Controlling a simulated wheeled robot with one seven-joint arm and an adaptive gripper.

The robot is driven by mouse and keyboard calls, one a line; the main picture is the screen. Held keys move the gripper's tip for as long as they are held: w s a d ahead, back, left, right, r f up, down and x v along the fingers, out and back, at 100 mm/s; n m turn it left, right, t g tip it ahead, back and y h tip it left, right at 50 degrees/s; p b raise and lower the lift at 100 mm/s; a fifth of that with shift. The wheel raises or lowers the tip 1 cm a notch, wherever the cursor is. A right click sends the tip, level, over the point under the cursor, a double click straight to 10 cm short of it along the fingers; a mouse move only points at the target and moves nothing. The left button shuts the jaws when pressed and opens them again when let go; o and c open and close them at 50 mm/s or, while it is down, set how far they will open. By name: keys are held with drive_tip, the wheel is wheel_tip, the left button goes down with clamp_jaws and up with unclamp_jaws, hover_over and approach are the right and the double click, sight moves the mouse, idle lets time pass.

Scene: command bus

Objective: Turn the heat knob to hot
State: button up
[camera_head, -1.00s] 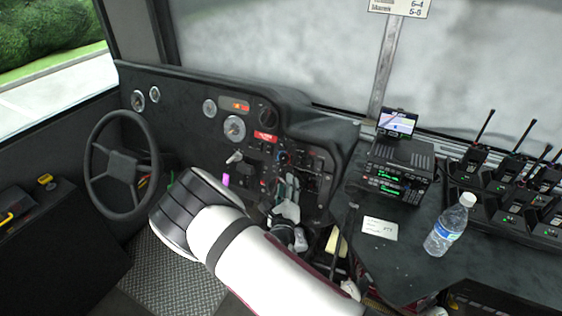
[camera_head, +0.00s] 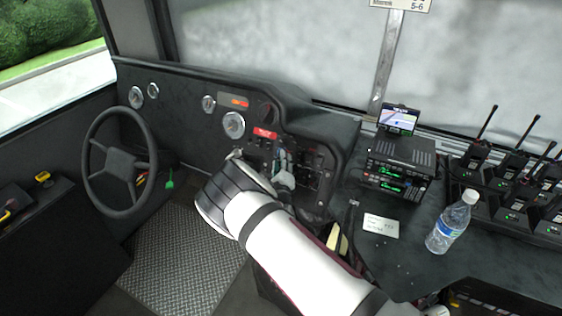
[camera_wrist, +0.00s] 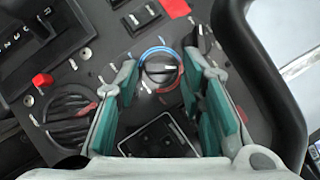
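The heat knob (camera_wrist: 160,68) is a round black dial with a light pointer line, ringed by a blue arc on its upper left and a red arc on its lower right in the wrist view. The pointer line lies roughly level. My gripper (camera_wrist: 159,76) is open, with one green-padded finger on each side of the knob. I cannot tell whether either finger touches it. In the head view my gripper (camera_head: 283,164) is at the dashboard's right section, and the knob is hidden behind it.
Rocker switches (camera_wrist: 140,17) sit above, and a square socket panel (camera_wrist: 158,138) below. The steering wheel (camera_head: 92,160) is at left; a radio (camera_head: 398,165) and water bottle (camera_head: 452,222) stand at right.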

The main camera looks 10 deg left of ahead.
drive_tip(key=shift+w, duration=0.5)
clamp_jaws()
